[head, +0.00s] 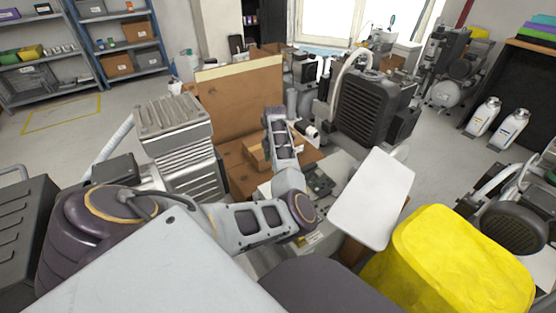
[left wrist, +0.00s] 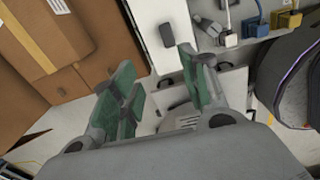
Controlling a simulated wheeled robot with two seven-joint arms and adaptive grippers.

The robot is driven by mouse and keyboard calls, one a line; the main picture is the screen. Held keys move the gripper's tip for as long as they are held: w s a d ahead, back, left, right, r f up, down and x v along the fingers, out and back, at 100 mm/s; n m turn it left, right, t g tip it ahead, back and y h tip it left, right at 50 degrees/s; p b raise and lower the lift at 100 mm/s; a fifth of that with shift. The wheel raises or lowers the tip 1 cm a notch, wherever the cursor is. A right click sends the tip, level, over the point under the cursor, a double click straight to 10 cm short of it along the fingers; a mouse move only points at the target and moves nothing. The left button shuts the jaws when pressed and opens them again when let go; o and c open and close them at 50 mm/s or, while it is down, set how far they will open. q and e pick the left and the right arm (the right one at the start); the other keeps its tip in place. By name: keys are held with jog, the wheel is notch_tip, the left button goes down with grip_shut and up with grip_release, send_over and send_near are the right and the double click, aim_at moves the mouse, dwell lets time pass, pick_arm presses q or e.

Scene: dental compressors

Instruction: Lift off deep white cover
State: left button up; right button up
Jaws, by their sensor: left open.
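A white cover-like panel (head: 372,198) with rounded corners stands tilted right of centre in the head view, just left of a yellow block. I cannot tell how deep it is or what it rests on. My left arm reaches in from the left and bends away toward the middle of the workbench; its fingertips are not clear in the head view. In the left wrist view my left gripper (left wrist: 160,92) is open, with green-padded fingers apart and nothing between them. A white upright panel (left wrist: 153,38) stands beyond the fingers there. My right gripper is not in view.
A lumpy yellow block (head: 450,262) is at the lower right. A brown cardboard sheet (head: 240,105) stands behind my arm, near a grey ribbed unit (head: 175,125). A dark finned compressor (head: 372,107) stands behind the white panel. In the left wrist view, brown boxes (left wrist: 60,45) are at left.

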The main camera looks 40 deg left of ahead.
pick_arm(q)
jog(key=shift+w+d+r+n, duration=0.1)
jog(key=shift+w+d+n, duration=0.3)
jog(key=shift+w+d, duration=0.3)
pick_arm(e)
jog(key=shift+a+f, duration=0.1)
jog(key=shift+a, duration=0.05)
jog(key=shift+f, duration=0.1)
pick_arm(q)
notch_tip(320, 180, down, 7)
jog(key=b, duration=0.2)
jog(key=shift+s+b, duration=0.1)
jog(key=shift+b, duration=0.3)
jog(key=shift+f+b, duration=0.3)
jog(key=shift+f, duration=0.5)
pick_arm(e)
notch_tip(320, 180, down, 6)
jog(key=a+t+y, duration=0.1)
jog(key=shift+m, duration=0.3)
pick_arm(q)
jog(key=shift+f, duration=0.1)
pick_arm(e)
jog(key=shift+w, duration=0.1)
